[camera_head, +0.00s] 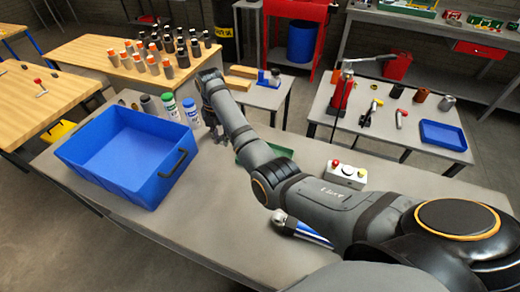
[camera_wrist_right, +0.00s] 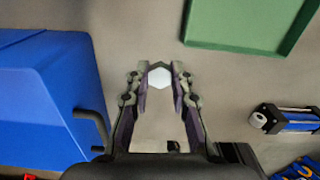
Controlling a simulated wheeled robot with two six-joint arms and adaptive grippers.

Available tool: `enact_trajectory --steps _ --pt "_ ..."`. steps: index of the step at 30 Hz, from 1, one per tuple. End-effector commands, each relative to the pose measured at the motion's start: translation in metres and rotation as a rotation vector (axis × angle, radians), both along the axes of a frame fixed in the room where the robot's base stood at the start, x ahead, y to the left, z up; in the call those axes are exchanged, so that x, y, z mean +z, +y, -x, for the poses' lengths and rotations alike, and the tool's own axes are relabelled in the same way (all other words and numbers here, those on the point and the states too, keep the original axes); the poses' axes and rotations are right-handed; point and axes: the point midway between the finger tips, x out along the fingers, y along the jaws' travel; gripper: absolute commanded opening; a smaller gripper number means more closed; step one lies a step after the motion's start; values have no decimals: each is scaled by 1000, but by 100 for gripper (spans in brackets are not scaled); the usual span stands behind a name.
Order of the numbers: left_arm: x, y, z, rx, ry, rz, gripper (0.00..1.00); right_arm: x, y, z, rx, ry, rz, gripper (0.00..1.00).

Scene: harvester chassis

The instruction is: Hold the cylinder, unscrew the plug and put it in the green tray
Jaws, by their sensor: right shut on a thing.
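My right gripper (camera_head: 222,137) hangs over the grey table between the blue bin and the green tray. In the right wrist view its fingers (camera_wrist_right: 160,84) are closed on a pale, silvery hexagonal plug (camera_wrist_right: 159,78) at the tips. The plug cannot be made out in the head view. The green tray (camera_head: 243,156) is partly hidden behind my right arm; it also shows in the wrist view (camera_wrist_right: 245,45), ahead and to the right of the fingers. The blue cylinder with a silver end (camera_head: 310,232) lies on the table, partly behind my arm. My left gripper is not in view.
A large blue bin (camera_head: 163,192) stands on the table's left. Several bottles (camera_head: 188,112) stand behind it. A white control box with coloured buttons (camera_head: 345,176) sits right of the tray.

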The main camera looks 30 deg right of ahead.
Motion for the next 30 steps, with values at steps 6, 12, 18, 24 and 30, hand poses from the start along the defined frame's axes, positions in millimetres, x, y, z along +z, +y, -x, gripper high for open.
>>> enact_trajectory --steps 6,12,18,24,30 --pt "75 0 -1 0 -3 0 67 11 -85 96 -103 3 8 0" --pt "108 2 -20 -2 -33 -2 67 30 -115 175 -88 2 5 0" --pt "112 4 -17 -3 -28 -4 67 36 -119 200 -72 0 0 0" --pt "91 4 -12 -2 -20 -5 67 20 -121 180 -72 -4 -2 0" --pt "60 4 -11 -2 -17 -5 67 -1 -129 124 -73 -3 -3 0"
